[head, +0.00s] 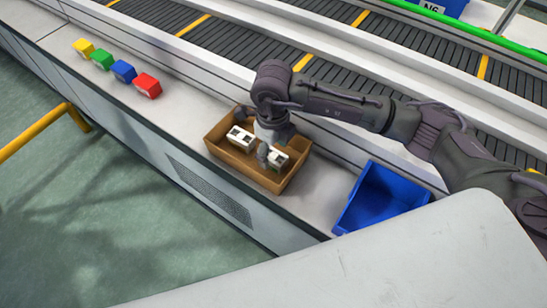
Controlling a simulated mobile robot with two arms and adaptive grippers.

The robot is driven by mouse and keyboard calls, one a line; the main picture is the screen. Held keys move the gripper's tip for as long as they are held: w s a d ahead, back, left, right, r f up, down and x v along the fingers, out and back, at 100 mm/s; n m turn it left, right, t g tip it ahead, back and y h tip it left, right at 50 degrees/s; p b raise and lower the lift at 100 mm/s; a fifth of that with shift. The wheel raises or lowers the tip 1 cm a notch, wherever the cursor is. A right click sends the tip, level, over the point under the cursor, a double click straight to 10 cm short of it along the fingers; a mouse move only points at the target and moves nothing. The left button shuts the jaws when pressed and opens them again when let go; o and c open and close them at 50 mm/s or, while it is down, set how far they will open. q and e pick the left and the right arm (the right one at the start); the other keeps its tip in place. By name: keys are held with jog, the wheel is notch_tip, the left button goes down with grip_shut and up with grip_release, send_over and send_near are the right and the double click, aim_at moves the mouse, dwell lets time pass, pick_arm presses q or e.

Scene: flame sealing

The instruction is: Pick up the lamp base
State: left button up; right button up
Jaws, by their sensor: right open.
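Two small white blocks with dark openings lie in an open brown box; they appear to be the lamp bases. One white block (240,138) is in the left part of the box, and the other white block (279,159) is towards the right, partly hidden by my gripper. My right gripper (272,147) is open and points down into the brown box (234,159), at the right-hand block and right of the left-hand one. I cannot tell whether its fingers touch either block. My left gripper is not in view.
A yellow (83,47), a green (103,60), a blue (124,71) and a red piece (147,85) stand in a row on the ledge (185,105). An empty blue bin (383,197) is right of the box. A conveyor (240,47) runs behind. The ledge between the red piece and the box is clear.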

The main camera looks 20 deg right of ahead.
aim_at(273, 155)
notch_tip(273, 155, down, 4)
jog(key=shift+d+r, duration=0.1)
jog(key=shift+r, duration=0.15)
jog(key=c, duration=1.2)
